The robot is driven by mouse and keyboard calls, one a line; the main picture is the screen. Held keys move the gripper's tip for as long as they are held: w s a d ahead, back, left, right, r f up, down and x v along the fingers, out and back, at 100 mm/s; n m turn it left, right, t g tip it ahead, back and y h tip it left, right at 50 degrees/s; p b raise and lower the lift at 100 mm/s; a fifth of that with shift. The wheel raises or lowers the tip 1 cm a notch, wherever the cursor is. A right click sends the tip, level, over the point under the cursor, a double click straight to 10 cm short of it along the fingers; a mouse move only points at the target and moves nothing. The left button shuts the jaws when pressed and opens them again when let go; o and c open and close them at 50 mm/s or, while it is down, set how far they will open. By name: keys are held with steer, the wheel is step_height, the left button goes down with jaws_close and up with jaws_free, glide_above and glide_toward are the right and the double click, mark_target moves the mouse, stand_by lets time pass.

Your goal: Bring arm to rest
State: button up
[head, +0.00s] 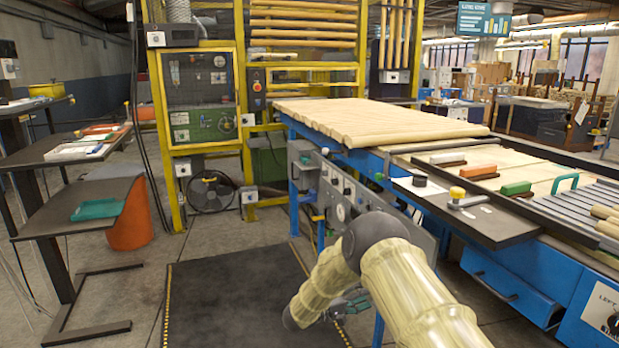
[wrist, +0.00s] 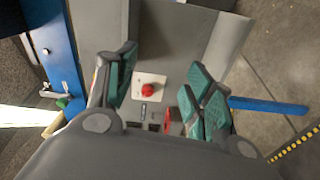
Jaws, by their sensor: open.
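My arm (head: 408,285) reaches in from the bottom of the head view and bends down beside the blue workbench (head: 407,168). My gripper (head: 345,303) hangs low in front of the bench side, partly hidden by the arm. In the wrist view my gripper (wrist: 160,88) has its green-padded fingers wide apart, with nothing between them. Beyond the fingers is a grey panel with a red round button (wrist: 148,90) on a pale plate. The distance from fingers to panel is hard to judge.
A grey control panel (head: 336,193) runs along the bench side, close to my arm. A black floor mat (head: 235,300) lies clear below. Brushes with orange (head: 478,171) and green (head: 516,188) backs lie on the bench top. Dark side tables (head: 75,200) stand at left.

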steer(key=s+d+f+n+t+y, duration=0.1)
steer(key=s+d+f+t+y, duration=0.1)
steer(key=s+f+y, duration=0.35)
steer(key=s+d+f+n+t+y, duration=0.1)
steer(key=s+d+f+t+y, duration=0.15)
steer(key=s+f, duration=0.6)
steer(key=s+d+f+m+g+y, duration=0.1)
steer(key=s+f+g+y, duration=0.1)
steer(key=s+f, duration=0.35)
steer(key=s+f+g+y, duration=0.2)
steer(key=s, duration=0.6)
steer(key=s+d+f+m+g+y, duration=0.1)
steer(key=s+f+g+y, duration=0.15)
steer(key=s, duration=0.35)
steer(key=s+r+m+g+y, duration=0.2)
steer(key=s+m+g, duration=0.25)
steer(key=s, duration=2.05)
step_height(320, 180, up, 14)
steer(key=p, duration=1.3)
steer(key=shift+s+a+r+n+g+p, duration=0.15)
steer(key=shift+a+r+n+g+p, duration=0.05)
steer(key=shift+a+n+g+p, duration=0.25)
